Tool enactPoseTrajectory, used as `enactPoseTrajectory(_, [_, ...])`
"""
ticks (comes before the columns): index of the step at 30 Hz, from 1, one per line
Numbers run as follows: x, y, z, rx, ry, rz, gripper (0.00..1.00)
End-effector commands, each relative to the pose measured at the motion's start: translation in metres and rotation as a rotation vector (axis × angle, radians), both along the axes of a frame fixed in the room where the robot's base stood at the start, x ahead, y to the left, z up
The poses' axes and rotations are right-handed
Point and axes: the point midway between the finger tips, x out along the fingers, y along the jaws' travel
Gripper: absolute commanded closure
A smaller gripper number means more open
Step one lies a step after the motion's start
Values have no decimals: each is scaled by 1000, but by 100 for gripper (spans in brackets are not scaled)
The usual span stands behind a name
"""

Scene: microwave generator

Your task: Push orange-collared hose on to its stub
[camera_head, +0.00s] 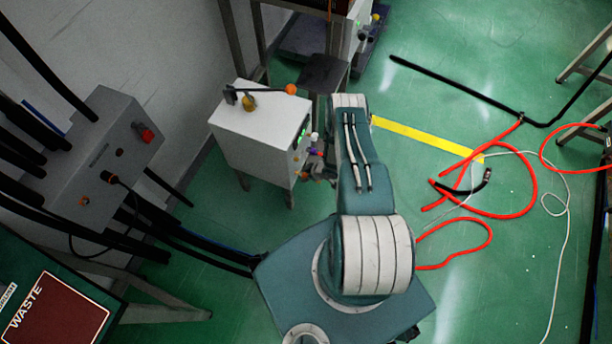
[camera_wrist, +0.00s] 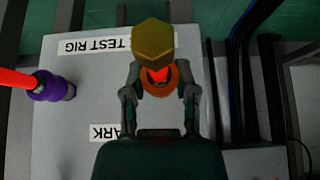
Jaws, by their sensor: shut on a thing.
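My gripper (camera_wrist: 160,82) is shut on the orange-collared hose, with one finger on each side of the orange collar (camera_wrist: 159,90) in the wrist view. A little red shows inside the collar. A brass hex-shaped fitting (camera_wrist: 152,42) lies just beyond the collar and overlaps its far edge. I cannot tell whether this fitting is the stub or whether the hose touches it. In the head view my arm hides most of the gripper, beside the front of the white box (camera_head: 253,132).
A red hose with a purple collar (camera_wrist: 53,87) is at the left in the wrist view, close to the TEST RIG panel (camera_wrist: 85,95). Dark bars (camera_wrist: 273,90) stand at the right. Red hoses (camera_head: 500,214) and black cables lie on the green floor. A grey control box (camera_head: 105,140) is at the left.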

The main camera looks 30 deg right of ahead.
Motion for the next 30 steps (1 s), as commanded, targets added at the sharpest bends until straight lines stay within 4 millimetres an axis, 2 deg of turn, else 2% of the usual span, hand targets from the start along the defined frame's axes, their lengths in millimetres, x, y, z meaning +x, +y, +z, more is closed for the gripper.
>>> enactPoseTrajectory(29, [10, 7, 0, -1, -1, 2, 100])
enactPoseTrajectory(30, [9, 7, 0, 0, 0, 1, 49])
